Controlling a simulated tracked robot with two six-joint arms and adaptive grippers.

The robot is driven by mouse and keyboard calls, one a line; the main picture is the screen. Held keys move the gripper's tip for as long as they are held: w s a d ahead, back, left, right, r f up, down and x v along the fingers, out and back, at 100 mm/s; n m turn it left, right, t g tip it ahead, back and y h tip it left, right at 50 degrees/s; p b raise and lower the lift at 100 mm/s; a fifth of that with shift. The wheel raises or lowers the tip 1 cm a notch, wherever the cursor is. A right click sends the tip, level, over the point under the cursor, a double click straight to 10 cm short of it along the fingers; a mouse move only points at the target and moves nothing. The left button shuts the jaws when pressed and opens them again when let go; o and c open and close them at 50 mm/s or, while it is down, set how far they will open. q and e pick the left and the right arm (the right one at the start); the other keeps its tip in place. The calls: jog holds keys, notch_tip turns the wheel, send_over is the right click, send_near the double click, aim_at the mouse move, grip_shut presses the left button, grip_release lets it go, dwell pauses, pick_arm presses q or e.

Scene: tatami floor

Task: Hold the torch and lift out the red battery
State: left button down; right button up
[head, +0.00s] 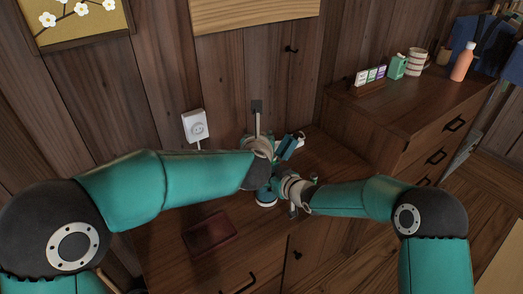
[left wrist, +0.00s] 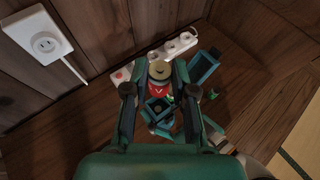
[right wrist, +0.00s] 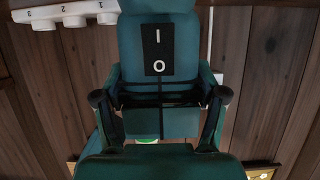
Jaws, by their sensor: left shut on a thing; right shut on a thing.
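The red battery (left wrist: 161,91) has a brass-coloured top and stands between the fingers of my left gripper (left wrist: 159,91), which is shut on it. The teal torch (left wrist: 158,122) is below it with its open end facing up. I cannot tell whether the battery's lower end is clear of the torch. In the right wrist view the torch (right wrist: 160,88) shows a black switch plate marked I and O, and my right gripper (right wrist: 161,100) is shut on its body. In the head view both grippers meet over the cabinet top, and the battery is hidden.
A wall socket (head: 195,126) is behind. A dark red flat tray (head: 209,231) lies at the front left. A taller chest (head: 405,95) stands at the right.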

pick_arm(q)
jog(key=shift+r, duration=0.55)
pick_arm(e)
jog(key=o, duration=1.6)
jog(key=shift+c, duration=0.2)
